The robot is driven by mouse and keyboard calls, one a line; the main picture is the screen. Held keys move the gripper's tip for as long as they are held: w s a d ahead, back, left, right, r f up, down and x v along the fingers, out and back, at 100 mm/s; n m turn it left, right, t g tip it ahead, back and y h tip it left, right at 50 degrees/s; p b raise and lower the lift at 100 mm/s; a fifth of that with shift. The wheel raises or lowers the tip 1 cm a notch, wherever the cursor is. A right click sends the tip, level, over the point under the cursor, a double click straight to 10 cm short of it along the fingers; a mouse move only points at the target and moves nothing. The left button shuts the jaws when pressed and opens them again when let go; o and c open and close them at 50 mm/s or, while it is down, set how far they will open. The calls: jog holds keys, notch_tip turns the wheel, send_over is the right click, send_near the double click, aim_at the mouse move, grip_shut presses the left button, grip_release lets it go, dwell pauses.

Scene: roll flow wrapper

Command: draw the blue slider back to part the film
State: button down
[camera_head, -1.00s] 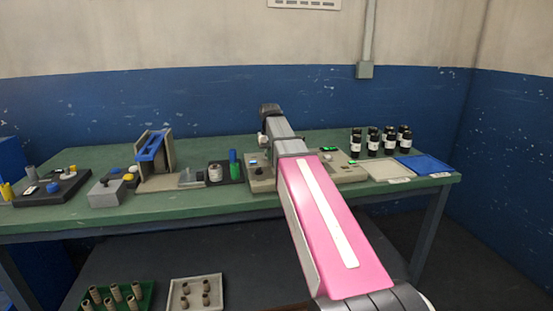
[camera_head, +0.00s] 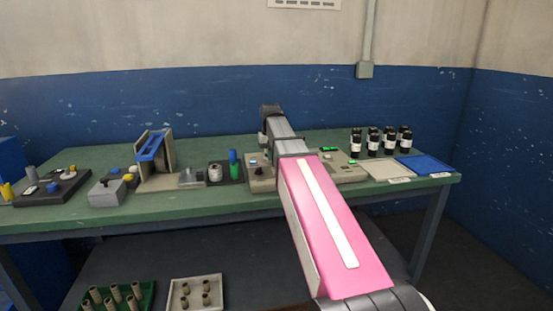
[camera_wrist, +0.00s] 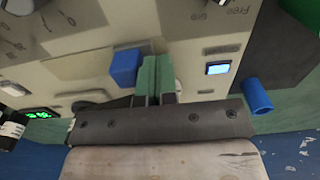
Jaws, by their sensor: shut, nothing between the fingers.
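The blue slider (camera_wrist: 125,68) is a small blue block on a beige machine panel in the wrist view. My gripper (camera_wrist: 156,65) is shut and empty, its two fingers together just right of the slider in that picture. I cannot tell whether they touch it. In the head view the beige machine (camera_head: 262,180) stands on the green bench, largely behind my arm. The slider, the film and my fingertips are hidden there.
A small lit blue screen (camera_wrist: 218,69) and a blue cylinder (camera_wrist: 257,95) lie to the right in the wrist view. In the head view, several dark bottles (camera_head: 373,145) and a blue tray (camera_head: 424,165) stand right of my arm. A blue-topped fixture (camera_head: 152,147) stands left.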

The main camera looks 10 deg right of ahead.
jog(key=shift+d, duration=5.2)
jog(key=shift+a, duration=0.65)
notch_tip(320, 180, up, 8)
